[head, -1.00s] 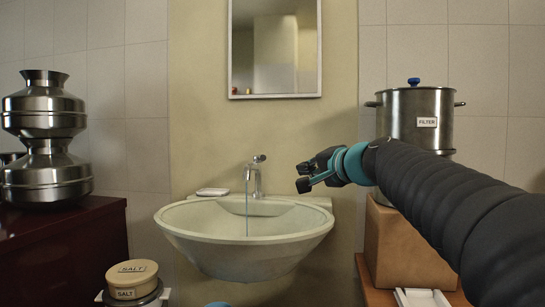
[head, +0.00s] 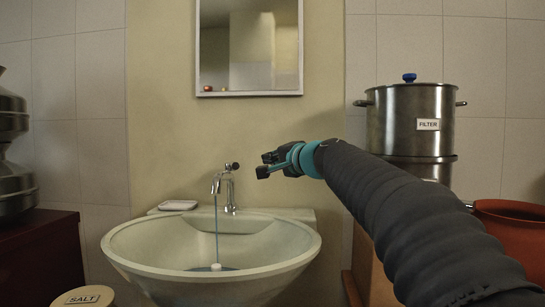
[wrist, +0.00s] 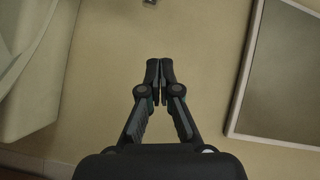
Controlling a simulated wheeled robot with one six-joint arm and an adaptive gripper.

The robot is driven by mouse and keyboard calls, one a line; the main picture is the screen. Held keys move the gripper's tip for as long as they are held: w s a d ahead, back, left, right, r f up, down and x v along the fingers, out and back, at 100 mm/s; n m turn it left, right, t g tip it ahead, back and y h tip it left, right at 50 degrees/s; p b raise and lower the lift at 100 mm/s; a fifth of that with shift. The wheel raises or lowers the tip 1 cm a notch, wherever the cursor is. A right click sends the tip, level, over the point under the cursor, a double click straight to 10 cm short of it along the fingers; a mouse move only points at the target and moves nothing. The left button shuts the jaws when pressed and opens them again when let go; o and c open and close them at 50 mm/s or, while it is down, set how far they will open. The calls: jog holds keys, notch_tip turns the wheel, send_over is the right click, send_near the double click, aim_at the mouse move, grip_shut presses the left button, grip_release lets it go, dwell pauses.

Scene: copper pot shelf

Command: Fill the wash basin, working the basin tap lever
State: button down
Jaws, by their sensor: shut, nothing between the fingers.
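The pale wash basin (head: 130,247) is mounted on the wall. Its chrome tap (head: 230,192) stands at the back rim, with the dark-ended lever (head: 232,166) on top. A thin bluish stream (head: 216,228) runs from the spout into the basin. A small pool of water (head: 197,269) shows at the bottom around a white round piece (head: 216,267). My gripper (head: 264,165) is shut and empty, just right of the lever and apart from it in the head view. In the wrist view the closed fingertips (wrist: 160,73) touch nothing; a small metal part shows at the top edge.
A mirror (head: 249,90) hangs above the basin. A soap dish (head: 178,205) sits on the back rim. Right are a steel filter pot (head: 405,120) and a terracotta pot (head: 515,240). A salt container (head: 84,297) and steel vessels (head: 12,150) are left.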

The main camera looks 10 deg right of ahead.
aim_at(235, 163)
jog(key=w+a+f+p, duration=0.1)
jog(key=w+a, duration=0.3)
jog(key=a, duration=0.2)
jog(key=shift+a+f, duration=0.2)
jog(key=shift+f, duration=0.05)
jog(key=shift+s+a, duration=0.25)
jog(key=shift+a, duration=0.05)
jog(key=shift+s+a+b, duration=0.2)
jog(key=shift+a, duration=0.35)
jog(key=shift+s+a+b, duration=0.15)
jog(key=shift+a, duration=2.4)
